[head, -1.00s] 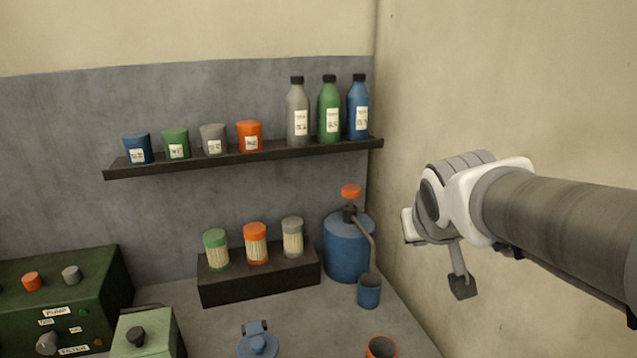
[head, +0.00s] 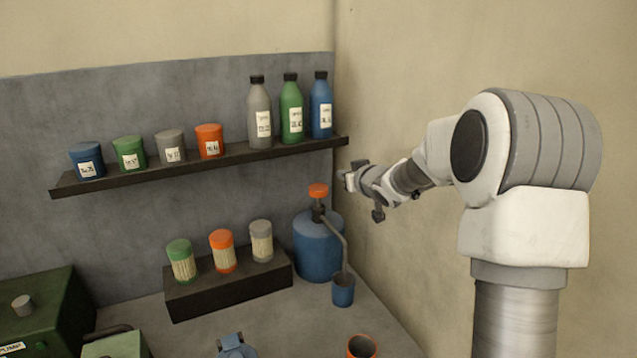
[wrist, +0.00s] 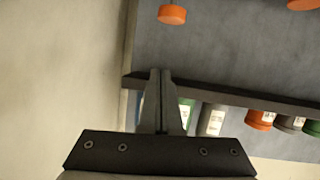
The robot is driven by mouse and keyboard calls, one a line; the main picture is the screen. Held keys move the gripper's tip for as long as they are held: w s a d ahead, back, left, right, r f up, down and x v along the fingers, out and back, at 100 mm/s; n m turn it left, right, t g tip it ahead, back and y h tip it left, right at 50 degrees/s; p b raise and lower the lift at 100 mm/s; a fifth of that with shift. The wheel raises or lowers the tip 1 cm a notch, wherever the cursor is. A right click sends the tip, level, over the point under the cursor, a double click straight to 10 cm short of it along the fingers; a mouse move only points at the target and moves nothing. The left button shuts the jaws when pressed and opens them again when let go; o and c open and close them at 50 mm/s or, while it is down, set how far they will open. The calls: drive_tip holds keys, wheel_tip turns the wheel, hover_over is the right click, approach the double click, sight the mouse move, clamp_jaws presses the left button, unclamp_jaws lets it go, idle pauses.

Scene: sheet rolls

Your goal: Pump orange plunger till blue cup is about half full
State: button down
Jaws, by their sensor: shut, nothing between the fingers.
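The orange plunger (head: 318,190) tops the blue pump bottle (head: 318,250) in the back corner, and its cap appears raised on the dark neck. A grey spout bends down to the right into the blue cup (head: 343,291) on the bench. The liquid level inside the cup cannot be made out. My gripper (head: 345,178) is shut and empty, just right of and slightly above the plunger, apart from it. In the upside-down wrist view, the closed fingers (wrist: 160,74) point toward the plunger cap (wrist: 172,14).
A shelf (head: 220,165) with tubs and bottles runs behind, close to my gripper's height. A dark block (head: 225,290) with several lidded jars stands left of the pump. An orange-rimmed cup (head: 361,347) is at the front. The wall (head: 440,80) is close on the right.

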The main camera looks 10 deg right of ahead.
drive_tip(key=shift+n+y, duration=0.3)
drive_tip(key=shift+y, duration=0.6)
drive_tip(key=shift+w+a+f, duration=0.15)
drive_tip(key=shift+w+f, duration=0.5)
drive_tip(key=shift+w, duration=0.15)
drive_tip(key=shift+w+a+f, duration=0.1)
drive_tip(key=shift+w+f, duration=0.5)
drive_tip(key=shift+w, duration=0.15)
drive_tip(key=p, duration=0.2)
hover_over(323, 191)
drive_tip(key=shift+w+f, duration=0.25)
drive_tip(key=shift+f, duration=1)
wheel_tip(323, 191, down, 3)
drive_tip(key=shift+s+r, duration=0.1)
drive_tip(key=shift+s, duration=0.05)
drive_tip(key=shift+f, duration=0.6)
drive_tip(key=shift+f, duration=0.1)
drive_tip(key=shift+s+f+b, duration=0.1)
drive_tip(key=shift+f+b, duration=1.55)
drive_tip(key=shift+f, duration=0.8)
